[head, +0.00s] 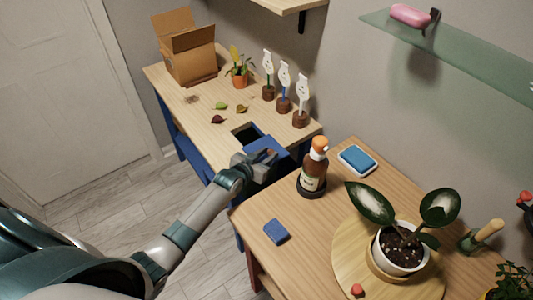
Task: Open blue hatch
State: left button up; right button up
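The blue hatch (267,147) is a flat blue panel at the near end of the far wooden table (195,108). A dark rectangular opening (245,132) shows in the tabletop just beyond the panel, so the hatch does not cover this part. My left gripper (262,160) is at the near side of the blue panel, overlapping it in the head view. I cannot tell whether it touches the panel or how far apart its fingers are. My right gripper is out of view.
The near table holds a brown bottle (313,170), a blue sponge (276,231), a blue-topped dish (357,160) and a potted plant (400,248). Three white tags on brown bases, a small orange pot (240,80), leaves and a cardboard box (187,50) stand on the far table.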

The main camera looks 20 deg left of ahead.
pick_arm(q)
jog(key=shift+o, duration=0.8)
jog(key=shift+s, duration=0.2)
jog(key=shift+s+a+r, duration=0.15)
jog(key=shift+s+r, duration=0.05)
jog(key=shift+s, duration=0.3)
jog(key=b+v, duration=0.3)
jog(key=v, duration=1.3)
jog(key=shift+f, duration=0.1)
